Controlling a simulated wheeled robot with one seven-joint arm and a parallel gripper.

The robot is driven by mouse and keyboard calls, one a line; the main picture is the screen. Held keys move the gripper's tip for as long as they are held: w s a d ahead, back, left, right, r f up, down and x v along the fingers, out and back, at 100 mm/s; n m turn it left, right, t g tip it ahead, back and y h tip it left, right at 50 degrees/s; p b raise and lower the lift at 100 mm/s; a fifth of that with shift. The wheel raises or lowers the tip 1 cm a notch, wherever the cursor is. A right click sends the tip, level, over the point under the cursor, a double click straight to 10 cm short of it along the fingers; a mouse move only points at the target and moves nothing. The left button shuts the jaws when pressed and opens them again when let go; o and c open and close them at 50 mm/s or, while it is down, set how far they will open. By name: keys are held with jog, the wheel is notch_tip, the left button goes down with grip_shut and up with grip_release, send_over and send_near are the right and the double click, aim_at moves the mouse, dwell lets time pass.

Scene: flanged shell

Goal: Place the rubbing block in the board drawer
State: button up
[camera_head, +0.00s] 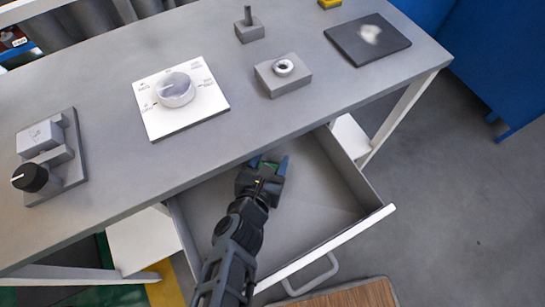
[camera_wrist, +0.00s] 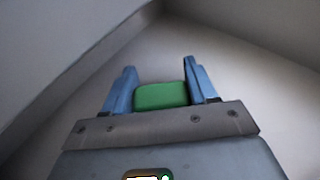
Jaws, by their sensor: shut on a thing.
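The rubbing block is green and shows between the blue fingers of my gripper in the wrist view (camera_wrist: 160,96). A small part of it also shows in the head view (camera_head: 268,165). My gripper (camera_head: 269,170) is shut on the block and reaches into the open board drawer (camera_head: 318,205) under the tabletop. The drawer is grey inside and otherwise looks empty. The wrist view shows my gripper (camera_wrist: 159,70) with the drawer's floor and walls around it. I cannot tell whether the block touches the floor.
The grey tabletop (camera_head: 110,85) overhangs the back of the drawer, close to my gripper. On it are a dial plate (camera_head: 210,100), a block with a ring (camera_head: 290,84), a dark plate (camera_head: 360,48) and a black-knobbed fixture (camera_head: 68,170). A drawer handle (camera_head: 312,278) juts out in front.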

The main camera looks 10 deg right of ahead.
jog(key=shift+f, duration=0.1)
jog(key=o, duration=1.1)
jog(key=shift+r, duration=0.25)
jog(key=shift+s+a+r, duration=0.1)
jog(key=shift+s+a, duration=0.15)
jog(key=shift+s, duration=0.1)
jog(key=b+v, duration=0.1)
jog(key=v, duration=1)
jog(key=shift+s, duration=0.1)
